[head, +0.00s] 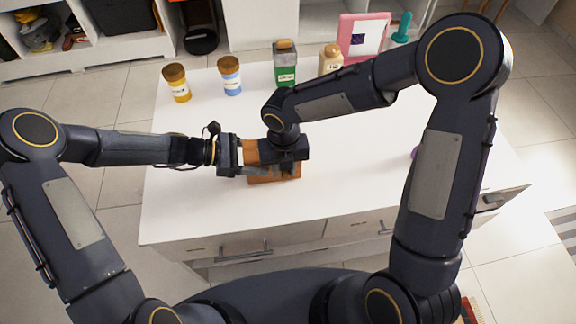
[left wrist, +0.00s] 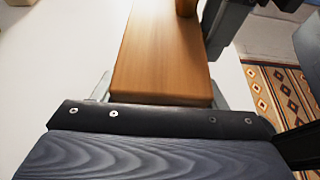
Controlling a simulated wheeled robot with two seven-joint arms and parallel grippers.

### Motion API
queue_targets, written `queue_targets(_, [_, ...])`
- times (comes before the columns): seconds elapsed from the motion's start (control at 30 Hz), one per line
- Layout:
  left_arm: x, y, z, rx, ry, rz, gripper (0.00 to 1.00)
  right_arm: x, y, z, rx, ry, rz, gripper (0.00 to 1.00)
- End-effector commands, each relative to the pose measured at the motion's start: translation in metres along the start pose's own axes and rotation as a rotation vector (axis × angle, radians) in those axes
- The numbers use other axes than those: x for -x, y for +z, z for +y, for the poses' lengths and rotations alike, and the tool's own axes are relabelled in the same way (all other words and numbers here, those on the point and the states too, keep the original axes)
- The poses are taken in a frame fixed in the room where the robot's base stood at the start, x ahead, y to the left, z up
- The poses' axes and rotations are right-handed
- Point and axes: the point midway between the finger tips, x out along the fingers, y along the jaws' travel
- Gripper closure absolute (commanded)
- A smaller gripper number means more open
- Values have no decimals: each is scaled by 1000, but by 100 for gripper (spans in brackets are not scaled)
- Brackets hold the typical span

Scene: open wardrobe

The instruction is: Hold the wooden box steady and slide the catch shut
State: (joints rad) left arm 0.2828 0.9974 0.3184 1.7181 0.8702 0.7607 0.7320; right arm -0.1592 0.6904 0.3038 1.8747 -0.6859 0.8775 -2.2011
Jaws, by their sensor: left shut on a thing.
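The wooden box (head: 262,179) is orange-brown and rests on the white top, partly covered by my grippers in the head view. My left gripper (head: 238,158) comes in from the left and is shut on the box's left end. In the left wrist view the box (left wrist: 163,52) extends away between its fingers. My right gripper (head: 282,167) is above and against the box's right part in the head view; its fingers are largely hidden. Its dark body (left wrist: 229,24) shows beside the box's far end in the left wrist view. I cannot make out the catch.
On the white top (head: 200,200), a yellow jar (head: 180,90), a blue-white jar (head: 231,81), a green container (head: 286,70), a beige jar (head: 330,62) and a pink frame (head: 362,38) stand along the back. The front left is clear.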

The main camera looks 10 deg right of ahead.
Motion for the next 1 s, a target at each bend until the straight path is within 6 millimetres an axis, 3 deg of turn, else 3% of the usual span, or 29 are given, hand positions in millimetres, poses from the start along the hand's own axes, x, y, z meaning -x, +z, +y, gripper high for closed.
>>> queue_targets(0.13, [-2,-4,-2,4,-4,4,56,0,0,1,2,2,-1,58])
queue_targets(0.47, [-2,-3,-2,4,-4,3,56,4,0,0,0,-1,-1,58])
queue_targets(0.57, [-2,-3,-2,3,-4,3,56,16,1,-1,-1,-1,-4,58])
queue_targets(1.0, [-1,-2,-2,2,-3,2,56,103,0,1,0,1,-4,58])
